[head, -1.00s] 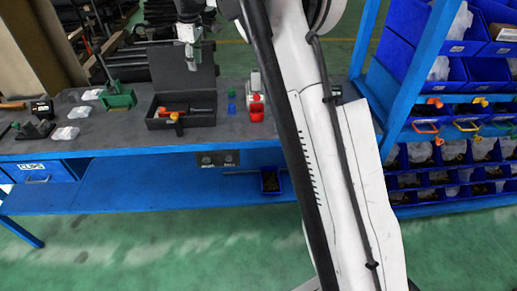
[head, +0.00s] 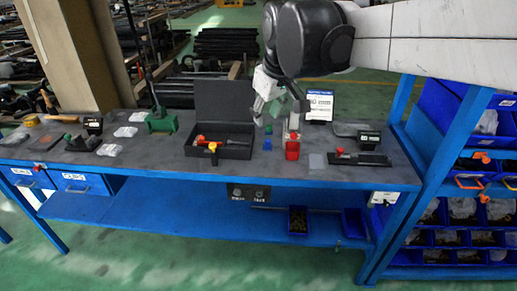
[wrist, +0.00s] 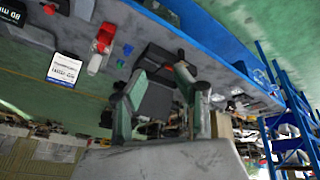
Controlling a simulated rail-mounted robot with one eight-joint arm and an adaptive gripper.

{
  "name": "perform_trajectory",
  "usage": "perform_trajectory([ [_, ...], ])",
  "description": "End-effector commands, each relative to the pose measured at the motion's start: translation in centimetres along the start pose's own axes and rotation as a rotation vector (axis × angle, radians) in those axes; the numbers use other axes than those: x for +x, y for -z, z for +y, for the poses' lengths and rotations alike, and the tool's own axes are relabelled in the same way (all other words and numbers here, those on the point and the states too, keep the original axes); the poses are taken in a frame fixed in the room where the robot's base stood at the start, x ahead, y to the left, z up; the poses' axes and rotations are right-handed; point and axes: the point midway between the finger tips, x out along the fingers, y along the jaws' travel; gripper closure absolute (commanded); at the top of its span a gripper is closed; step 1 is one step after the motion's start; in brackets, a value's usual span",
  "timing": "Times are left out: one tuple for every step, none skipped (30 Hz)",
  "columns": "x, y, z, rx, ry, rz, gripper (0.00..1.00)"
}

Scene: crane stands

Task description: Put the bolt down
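My gripper (head: 268,108) hangs above the workbench (head: 340,180), over the area just right of the open black case (head: 220,150). In the wrist view its two green fingers (wrist: 155,95) are spread apart, with the dark case visible between them. I see nothing clearly held between the fingers. I cannot pick out a bolt in either view; it may be too small or hidden. Small blue pieces (head: 267,138) and a red container (head: 292,150) stand on the bench below the gripper.
A sign (head: 319,105) stands behind the red container. A black tray-like tool (head: 360,158) lies at the right. A green vice-like tool (head: 160,121) and clear bags (head: 109,149) are at the left. Blue bin shelving (head: 470,150) stands at the right.

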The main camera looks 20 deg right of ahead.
Motion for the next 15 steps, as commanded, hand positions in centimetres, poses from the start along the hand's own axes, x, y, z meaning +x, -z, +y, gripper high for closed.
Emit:
perform_trajectory([
  [-0.4, -1.8, -0.7, 0.027, -0.005, 0.014, 0.72],
  [-0.6, -2.7, -1.0, 0.043, -0.008, 0.022, 0.72],
  [-0.8, -4.0, -1.4, 0.066, -0.011, 0.033, 0.72],
  [-0.9, -4.8, -1.8, 0.083, -0.014, 0.042, 0.72],
  [-1.0, -5.8, -2.1, 0.100, -0.017, 0.051, 0.72],
  [-1.0, -7.0, -2.6, 0.123, -0.019, 0.062, 0.72],
  [-1.0, -7.9, -2.9, 0.139, -0.022, 0.071, 0.72],
  [-1.0, -8.9, -3.2, 0.157, -0.024, 0.080, 0.72],
  [-1.0, -10.1, -3.7, 0.180, -0.026, 0.091, 0.72],
  [-0.9, -11.1, -4.1, 0.196, -0.027, 0.100, 0.72],
  [-0.8, -11.9, -4.4, 0.214, -0.029, 0.110, 0.72],
  [-0.6, -13.2, -4.8, 0.235, -0.030, 0.120, 0.72],
  [-0.4, -14.0, -5.1, 0.251, -0.031, 0.129, 0.72],
  [-0.3, -14.7, -5.4, 0.265, -0.032, 0.137, 0.72],
  [0.0, -15.7, -5.8, 0.284, -0.033, 0.147, 0.72],
])
